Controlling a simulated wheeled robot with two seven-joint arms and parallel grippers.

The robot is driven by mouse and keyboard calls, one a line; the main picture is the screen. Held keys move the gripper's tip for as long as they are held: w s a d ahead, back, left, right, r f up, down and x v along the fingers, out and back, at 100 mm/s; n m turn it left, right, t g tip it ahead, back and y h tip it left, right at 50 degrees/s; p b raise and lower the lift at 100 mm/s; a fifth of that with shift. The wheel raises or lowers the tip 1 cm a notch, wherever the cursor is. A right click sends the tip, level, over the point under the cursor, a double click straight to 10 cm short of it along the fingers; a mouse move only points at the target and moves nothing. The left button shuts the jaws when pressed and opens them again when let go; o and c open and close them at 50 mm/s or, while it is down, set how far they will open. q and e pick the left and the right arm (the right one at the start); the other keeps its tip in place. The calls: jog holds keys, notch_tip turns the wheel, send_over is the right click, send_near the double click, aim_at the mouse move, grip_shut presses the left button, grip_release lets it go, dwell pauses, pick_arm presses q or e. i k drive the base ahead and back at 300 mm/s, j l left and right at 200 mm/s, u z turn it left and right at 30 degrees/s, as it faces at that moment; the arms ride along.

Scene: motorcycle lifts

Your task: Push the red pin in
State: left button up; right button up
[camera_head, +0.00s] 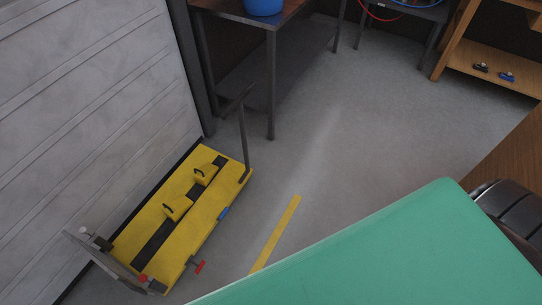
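A yellow motorcycle lift (190,226) stands on the floor at the lower left, beside the pale ribbed wall. A small red pin with a crosswise handle (199,266) sticks out from its near right side. A round red knob (143,278) shows near the lift's front end. From this distance I cannot tell how deep the pin sits. Neither of my grippers is in view.
A large green surface (390,255) fills the lower right, with a black tyre (508,208) beside it. A dark metal table (265,60) with a blue container (264,6) stands behind the lift. The grey floor (340,145) between them is clear.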

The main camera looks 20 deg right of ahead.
aim_at(143, 278)
jog(key=z, duration=0.3)
jog(key=u, duration=1.4)
jog(key=z, duration=1.4)
jog(key=u, duration=1.4)
